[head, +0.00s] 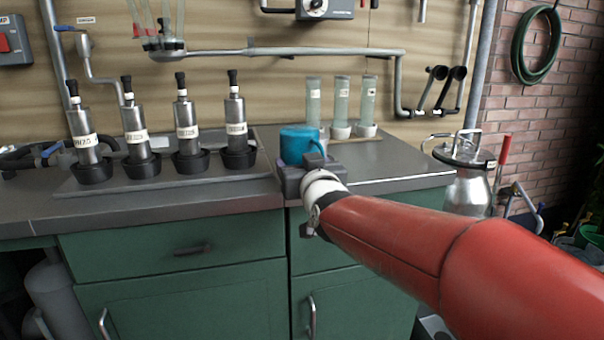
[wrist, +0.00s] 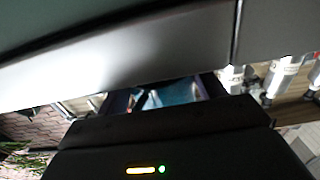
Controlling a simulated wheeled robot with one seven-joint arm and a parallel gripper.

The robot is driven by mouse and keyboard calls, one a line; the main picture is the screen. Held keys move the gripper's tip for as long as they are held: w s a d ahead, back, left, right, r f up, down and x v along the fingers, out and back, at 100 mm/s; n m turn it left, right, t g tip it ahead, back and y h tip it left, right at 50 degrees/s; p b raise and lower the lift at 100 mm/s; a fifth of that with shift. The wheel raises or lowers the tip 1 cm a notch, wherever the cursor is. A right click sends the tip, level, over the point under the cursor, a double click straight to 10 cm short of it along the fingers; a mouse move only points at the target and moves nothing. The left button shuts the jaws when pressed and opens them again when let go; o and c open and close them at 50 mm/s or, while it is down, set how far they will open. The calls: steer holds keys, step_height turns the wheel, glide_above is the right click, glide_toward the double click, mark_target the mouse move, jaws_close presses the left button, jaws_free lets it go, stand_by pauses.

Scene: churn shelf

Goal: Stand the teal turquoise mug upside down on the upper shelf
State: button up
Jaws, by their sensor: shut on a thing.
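The teal turquoise mug (head: 299,143) is at my gripper (head: 306,165), over the grey counter near its front middle in the head view. My gripper is shut on it; my gripper's body hides the mug's lower part. I cannot tell whether the mug is upright or upside down, or whether it touches the counter. In the wrist view a strip of the teal mug (wrist: 172,94) shows beyond the dark gripper body. No upper shelf can be made out in either view.
A dark tray (head: 215,184) with several metal teat cups (head: 187,130) stands left of the mug. Clear tubes (head: 341,105) stand behind it to the right. A pipe (head: 290,51) runs along the wall. The counter right of my gripper (head: 400,172) is bare. A metal churn (head: 466,180) stands further right.

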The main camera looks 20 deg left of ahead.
steer(key=shift+f+b, duration=0.35)
steer(key=shift+f, duration=0.2)
steer(key=o, duration=1.2)
steer(key=shift+c, duration=0.2)
